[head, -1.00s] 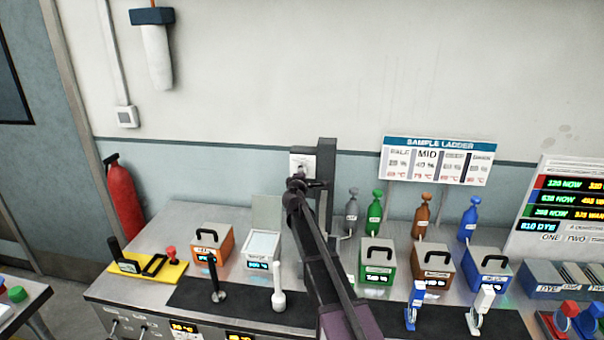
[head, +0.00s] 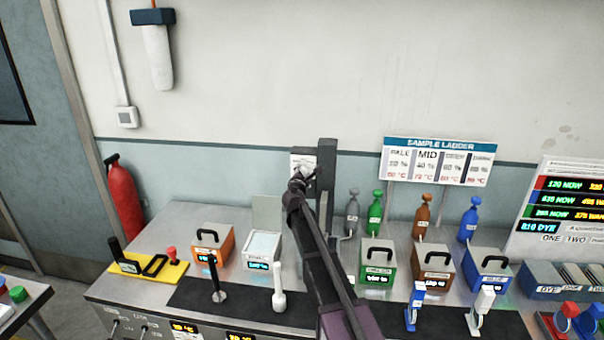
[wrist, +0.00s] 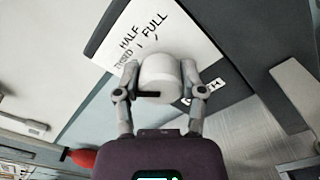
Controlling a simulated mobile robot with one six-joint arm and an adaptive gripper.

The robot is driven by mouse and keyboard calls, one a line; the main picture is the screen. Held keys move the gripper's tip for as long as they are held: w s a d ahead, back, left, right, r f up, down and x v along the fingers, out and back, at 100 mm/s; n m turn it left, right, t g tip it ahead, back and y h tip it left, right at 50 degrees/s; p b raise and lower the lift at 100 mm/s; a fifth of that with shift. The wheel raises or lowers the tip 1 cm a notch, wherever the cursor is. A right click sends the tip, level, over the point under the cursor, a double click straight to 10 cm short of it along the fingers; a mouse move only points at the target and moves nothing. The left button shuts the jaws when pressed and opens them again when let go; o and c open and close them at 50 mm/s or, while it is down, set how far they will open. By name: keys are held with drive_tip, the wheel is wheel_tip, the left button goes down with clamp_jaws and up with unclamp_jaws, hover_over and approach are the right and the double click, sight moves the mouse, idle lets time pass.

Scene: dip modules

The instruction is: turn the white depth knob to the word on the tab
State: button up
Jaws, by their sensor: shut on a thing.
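The white depth knob (wrist: 160,75) sits on a white dial plate (wrist: 115,25) in the wrist view. The plate has the words THIRD, HALF and FULL along an arc, with short dark ticks by HALF and FULL. My gripper (wrist: 159,80) is shut on the knob, one finger on each side. A dark bar shows on the knob's near side; I cannot tell whether it is the pointer. A label (wrist: 207,92), partly hidden by the right finger, ends in TH. In the head view my gripper (head: 301,172) covers most of the knob, at the grey column (head: 326,165). I cannot identify the tab.
Orange (head: 213,243), white, green (head: 377,262), brown and blue boxes stand along the bench. Several bottles stand behind. The SAMPLE LADDER board (head: 437,160) hangs behind, with MID larger than its neighbours. Upright levers (head: 279,290) stand in front. A fire extinguisher (head: 124,195) is at left.

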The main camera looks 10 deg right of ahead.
drive_tip(key=shift+w, duration=0.1)
drive_tip(key=o, duration=1.1)
drive_tip(key=shift+o, duration=0.2)
drive_tip(key=v, duration=1.2)
